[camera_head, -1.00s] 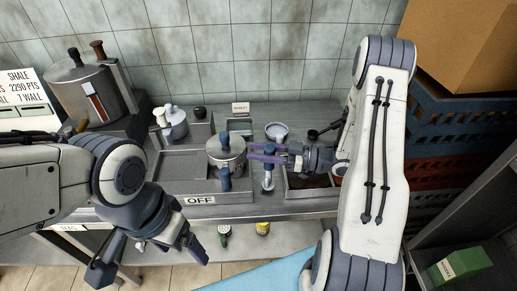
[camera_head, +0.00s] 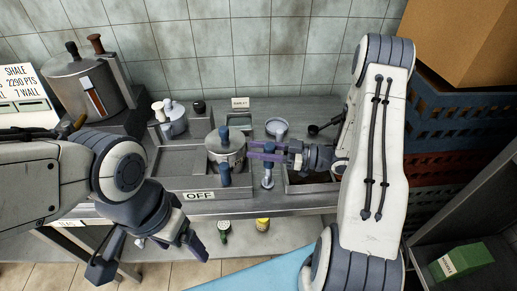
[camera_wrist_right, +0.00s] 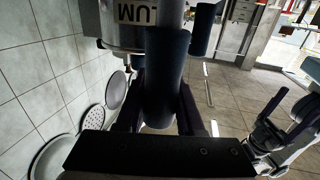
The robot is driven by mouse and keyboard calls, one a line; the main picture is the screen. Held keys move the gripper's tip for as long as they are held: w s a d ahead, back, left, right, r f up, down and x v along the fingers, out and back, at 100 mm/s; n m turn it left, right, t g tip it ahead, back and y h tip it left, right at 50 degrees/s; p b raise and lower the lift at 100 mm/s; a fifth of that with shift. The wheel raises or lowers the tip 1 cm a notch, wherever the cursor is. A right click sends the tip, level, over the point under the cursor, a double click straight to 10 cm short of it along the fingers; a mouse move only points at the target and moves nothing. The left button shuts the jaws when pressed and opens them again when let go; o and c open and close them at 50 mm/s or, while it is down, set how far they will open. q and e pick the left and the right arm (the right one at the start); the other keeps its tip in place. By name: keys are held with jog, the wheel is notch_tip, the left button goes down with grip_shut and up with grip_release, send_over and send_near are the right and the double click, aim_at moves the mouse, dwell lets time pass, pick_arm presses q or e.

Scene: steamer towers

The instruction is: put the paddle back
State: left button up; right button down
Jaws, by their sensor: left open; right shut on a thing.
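My right gripper (camera_head: 258,151) points left, just right of the small lidded steel pot (camera_head: 238,152). In the right wrist view it is shut on a dark blue cylindrical handle (camera_wrist_right: 165,75), with a grey shaft at its upper end. A blue and pale upright piece (camera_head: 267,180) shows below these fingers in the head view. I cannot tell surely whether this held thing is the paddle; its far end is hidden. My left gripper (camera_head: 150,248) is open and empty, hanging in front of the counter.
A large steel pot (camera_head: 65,97) stands at the left, with a brown-topped upright beside it. A white bowl (camera_head: 277,127) and a black ladle-like thing (camera_head: 315,130) lie at the back right. An OFF sign (camera_head: 199,195) is on the counter front. Crates (camera_head: 445,125) stand at the right.

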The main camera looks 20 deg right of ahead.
jog(key=shift+f, duration=0.2)
jog(key=shift+c, duration=2.3)
grip_release()
jog(key=b+v, duration=0.2)
jog(key=v, duration=0.8)
jog(key=shift+d+b, duration=0.15)
jog(key=shift+b, duration=0.25)
jog(key=shift+s, duration=0.1)
jog(key=shift+v, duration=2.25)
